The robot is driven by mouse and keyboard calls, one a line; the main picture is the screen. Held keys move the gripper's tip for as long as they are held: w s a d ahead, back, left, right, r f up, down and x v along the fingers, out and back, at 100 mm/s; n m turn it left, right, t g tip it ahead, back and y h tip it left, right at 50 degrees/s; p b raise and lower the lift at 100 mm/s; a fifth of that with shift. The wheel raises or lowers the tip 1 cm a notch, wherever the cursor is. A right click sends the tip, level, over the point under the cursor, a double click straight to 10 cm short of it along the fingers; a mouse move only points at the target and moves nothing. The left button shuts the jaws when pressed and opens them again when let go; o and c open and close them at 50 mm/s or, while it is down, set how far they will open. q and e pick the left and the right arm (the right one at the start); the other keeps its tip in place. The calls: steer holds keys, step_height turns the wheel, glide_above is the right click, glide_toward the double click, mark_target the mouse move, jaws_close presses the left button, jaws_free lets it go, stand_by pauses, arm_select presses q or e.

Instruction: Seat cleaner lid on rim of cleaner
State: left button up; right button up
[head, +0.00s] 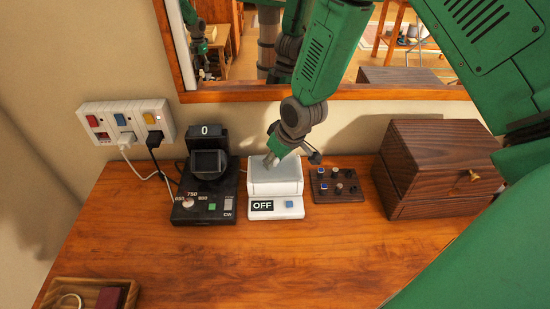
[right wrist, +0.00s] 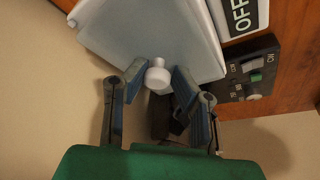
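The lid's plate (right wrist: 150,35) hides the cleaner's opening. My left gripper is not in view.
A black device (head: 205,190) with a dial stands close left of the cleaner. A small brown knob panel (head: 337,186) and a dark wooden box (head: 435,165) stand right. A tray (head: 75,290) is front left. A wall socket strip (head: 127,119) has cords. The front counter is clear.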

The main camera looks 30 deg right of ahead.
steer(key=shift+o, duration=0.8)
steer(key=shift+a, duration=0.2)
steer(key=shift+r, duration=0.1)
steer(key=shift+s+d+r, duration=0.1)
steer(key=shift+r, duration=0.2)
steer(key=a+v, duration=0.1)
steer(key=v, duration=1)
steer(key=shift+d, duration=0.4)
steer(key=shift+s+d, duration=0.15)
